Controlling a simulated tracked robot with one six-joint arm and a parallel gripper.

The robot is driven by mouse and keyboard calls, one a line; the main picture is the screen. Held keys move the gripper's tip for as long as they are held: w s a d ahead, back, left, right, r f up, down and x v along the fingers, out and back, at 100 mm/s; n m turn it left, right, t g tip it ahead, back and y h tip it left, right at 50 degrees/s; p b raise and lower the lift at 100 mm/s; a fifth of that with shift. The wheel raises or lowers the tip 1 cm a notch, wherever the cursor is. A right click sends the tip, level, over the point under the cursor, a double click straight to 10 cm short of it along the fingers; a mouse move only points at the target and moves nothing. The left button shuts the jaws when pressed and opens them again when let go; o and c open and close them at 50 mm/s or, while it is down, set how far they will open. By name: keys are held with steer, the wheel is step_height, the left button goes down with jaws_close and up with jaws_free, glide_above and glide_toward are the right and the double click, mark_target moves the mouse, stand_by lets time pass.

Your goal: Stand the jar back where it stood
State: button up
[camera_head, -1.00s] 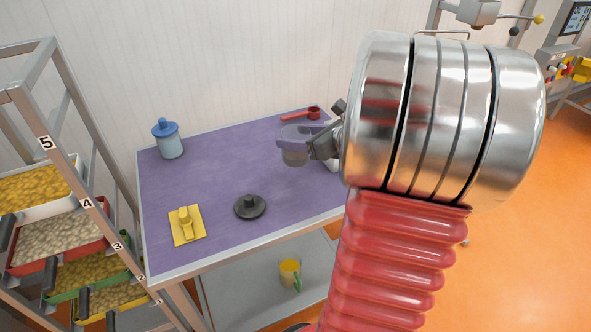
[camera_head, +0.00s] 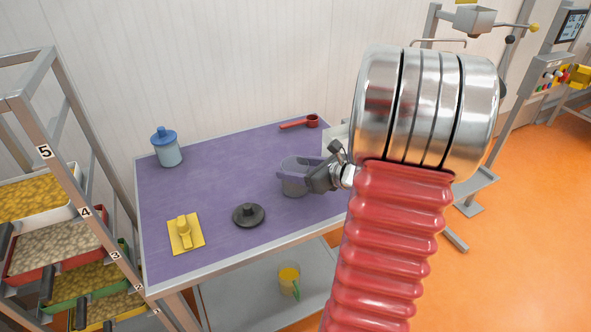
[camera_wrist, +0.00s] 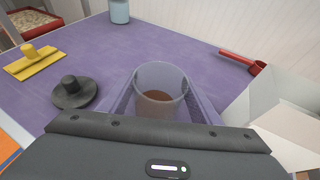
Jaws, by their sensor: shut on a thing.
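The jar (camera_wrist: 162,82) is clear and open at the top, with some brown contents at its bottom. My gripper (camera_head: 292,178) is shut on the jar, one finger on each side of it in the wrist view. The jar looks upright. It is over the purple table top (camera_head: 225,178), at or very close to the surface; I cannot tell whether it touches. A black lid with a knob (camera_head: 248,215) lies on the table to the left of the jar.
A blue-lidded jar (camera_head: 167,148) stands at the table's back left. A yellow plate with a handle (camera_head: 185,233) lies front left. A red scoop (camera_head: 300,122) lies at the back right. A white angular object (camera_wrist: 285,115) stands close right of the gripper. The table's middle is clear.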

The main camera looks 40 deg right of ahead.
steer(key=shift+f, duration=0.2)
steer(key=shift+f, duration=0.1)
steer(key=o, duration=1.1)
steer(key=shift+o, duration=0.2)
steer(key=shift+s+d+r, duration=0.1)
steer(key=shift+s+r, duration=0.2)
steer(key=shift+s, duration=0.15)
steer(key=a+v, duration=0.1)
steer(key=v, duration=1)
steer(key=shift+d, duration=0.4)
steer(key=shift+a, duration=0.1)
